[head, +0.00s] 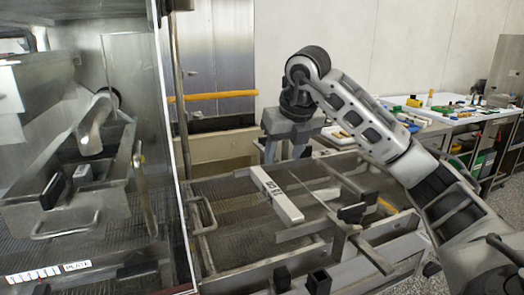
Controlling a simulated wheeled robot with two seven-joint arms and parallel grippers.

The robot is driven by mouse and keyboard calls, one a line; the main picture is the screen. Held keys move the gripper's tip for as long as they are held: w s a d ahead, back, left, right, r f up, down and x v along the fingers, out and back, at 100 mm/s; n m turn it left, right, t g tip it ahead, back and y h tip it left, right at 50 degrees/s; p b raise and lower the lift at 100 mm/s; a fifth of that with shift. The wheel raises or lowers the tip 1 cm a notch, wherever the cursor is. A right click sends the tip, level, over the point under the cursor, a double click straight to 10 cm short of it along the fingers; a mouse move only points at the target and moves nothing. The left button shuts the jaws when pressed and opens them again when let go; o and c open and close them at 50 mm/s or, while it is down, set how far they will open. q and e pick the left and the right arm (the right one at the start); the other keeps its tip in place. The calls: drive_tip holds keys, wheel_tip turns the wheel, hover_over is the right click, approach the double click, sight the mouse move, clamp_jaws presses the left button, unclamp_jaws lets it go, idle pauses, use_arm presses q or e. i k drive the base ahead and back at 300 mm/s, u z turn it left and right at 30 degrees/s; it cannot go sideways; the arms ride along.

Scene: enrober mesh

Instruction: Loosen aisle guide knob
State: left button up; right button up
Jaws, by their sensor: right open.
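My right gripper (284,154) hangs with its fingers pointing down over the back part of the mesh bed. Its fingers are apart and nothing shows between them. A black knob (352,213) sits on the metal guide bars to the right of the mesh, in front of and to the right of my right gripper, well apart from it. A second dark piece (370,198) shows just behind it. Two dark blocks (282,278) (319,281) stand at the front edge. I cannot tell which one is the aisle guide knob. My left gripper is not in view.
A white labelled bar (277,195) lies over the wire mesh (230,205), near my right gripper. Thin metal rails (372,254) cross on the right. A cluttered table (445,115) stands at the back right.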

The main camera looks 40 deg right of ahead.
sight(352, 215)
drive_tip(key=k, duration=1)
